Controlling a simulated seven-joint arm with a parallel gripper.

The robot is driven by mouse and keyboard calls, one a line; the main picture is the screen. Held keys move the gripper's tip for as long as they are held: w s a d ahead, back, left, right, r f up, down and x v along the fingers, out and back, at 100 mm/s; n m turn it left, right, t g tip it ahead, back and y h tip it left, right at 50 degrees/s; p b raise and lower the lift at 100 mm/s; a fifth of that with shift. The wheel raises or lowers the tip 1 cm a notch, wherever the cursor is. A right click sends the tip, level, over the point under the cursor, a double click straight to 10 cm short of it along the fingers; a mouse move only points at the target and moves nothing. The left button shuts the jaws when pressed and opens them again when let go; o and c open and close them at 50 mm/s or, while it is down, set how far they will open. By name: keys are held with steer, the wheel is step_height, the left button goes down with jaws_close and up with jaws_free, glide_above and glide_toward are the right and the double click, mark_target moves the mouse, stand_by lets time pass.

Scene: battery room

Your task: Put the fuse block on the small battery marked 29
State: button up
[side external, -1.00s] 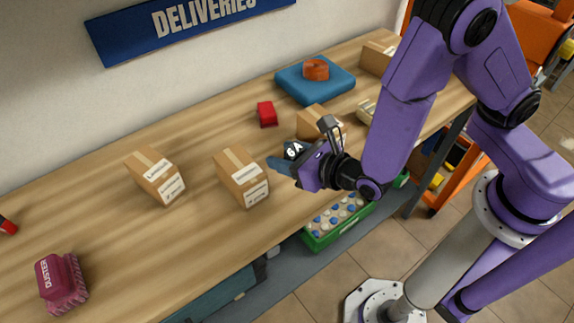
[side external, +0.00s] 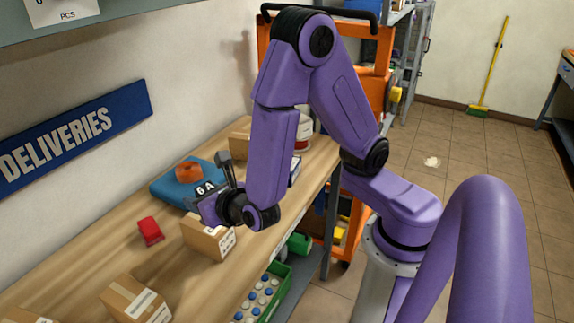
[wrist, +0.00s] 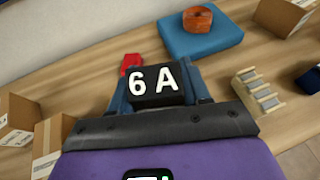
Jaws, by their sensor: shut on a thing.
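My gripper (wrist: 158,98) has its blue fingers shut on a black block marked 6A (wrist: 154,85), which appears to be the fuse block. The block also shows in the side view (side external: 205,190), held above the bench near a cardboard box and the blue pad. No battery with a readable 29 shows. A dark blue item (wrist: 309,79) is cut off at the right edge of the wrist view; I cannot tell what it is.
A blue pad (side external: 168,195) carries an orange roll (side external: 189,172). A red item (side external: 150,231) and cardboard boxes (side external: 135,300) stand on the wooden bench. A cream slotted holder (wrist: 257,96) lies right of my gripper in the wrist view.

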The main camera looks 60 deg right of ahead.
steer(key=s+d+r+m+g+h, duration=0.2)
steer(key=d+m+h, duration=0.15)
steer(key=d, duration=0.45)
steer(key=s+d+r+m+g+h, duration=0.1)
steer(key=d+m+g+h, duration=0.2)
steer(key=d, duration=0.5)
steer(key=s+d+r+m+g+h, duration=0.2)
steer(key=s+d+m+g+h, duration=0.2)
steer(key=s+d+m+g, duration=0.65)
steer(key=n+t, duration=0.2)
steer(key=t, duration=0.1)
glide_above(296, 163)
steer(key=w, duration=0.1)
steer(key=shift+g+y, duration=0.25)
steer(key=f, duration=0.9)
steer(key=shift+w+d+f, duration=0.15)
steer(key=shift+d+f, duration=0.15)
steer(key=shift+f, duration=0.05)
steer(key=shift+w+d+f, duration=0.1)
steer(key=shift+f, duration=1.6)
steer(key=shift+f, duration=0.1)
steer(key=o, duration=1.1)
